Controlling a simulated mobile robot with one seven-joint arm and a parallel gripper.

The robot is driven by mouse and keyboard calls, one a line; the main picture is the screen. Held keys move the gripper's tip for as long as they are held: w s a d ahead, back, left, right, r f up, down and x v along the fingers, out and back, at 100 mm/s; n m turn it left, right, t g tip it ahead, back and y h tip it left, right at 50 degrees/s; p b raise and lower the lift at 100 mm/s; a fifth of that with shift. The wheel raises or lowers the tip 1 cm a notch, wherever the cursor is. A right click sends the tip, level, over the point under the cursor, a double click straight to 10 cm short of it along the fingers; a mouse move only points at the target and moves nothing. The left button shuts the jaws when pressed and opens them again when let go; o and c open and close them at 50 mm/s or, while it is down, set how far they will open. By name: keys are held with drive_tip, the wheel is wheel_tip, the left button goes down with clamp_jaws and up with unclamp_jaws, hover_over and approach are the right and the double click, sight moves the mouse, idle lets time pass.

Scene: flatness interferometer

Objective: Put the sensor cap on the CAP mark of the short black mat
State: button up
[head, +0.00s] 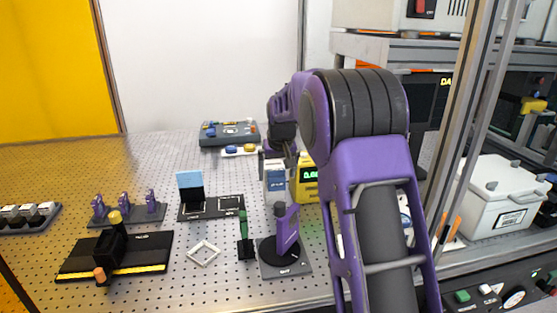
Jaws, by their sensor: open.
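A short black mat (228,209) with pale outlined marks lies mid-bench; its lettering is too small to read. A black block with a light blue upright plate (190,181) stands at its left end. I cannot tell for sure which object is the sensor cap; small blue (231,149) and yellow (249,148) pieces sit on a white strip at the back. My gripper (277,157) is small and partly hidden by my arm, at the back centre, just above a white and blue box (275,179). It is open, and nothing is seen held in it.
A yellow meter (307,184) stands right of the box. In front are a purple stand on a dark base (285,265), a green-handled tool (245,238), a white square frame (203,253) and a larger black mat (153,246). A purple-piece rack (149,214) stands left.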

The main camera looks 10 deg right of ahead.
sight(276, 170)
drive_tip(key=shift+x, duration=1.5)
drive_tip(key=c, duration=1.4)
drive_tip(key=shift+r, duration=3.2)
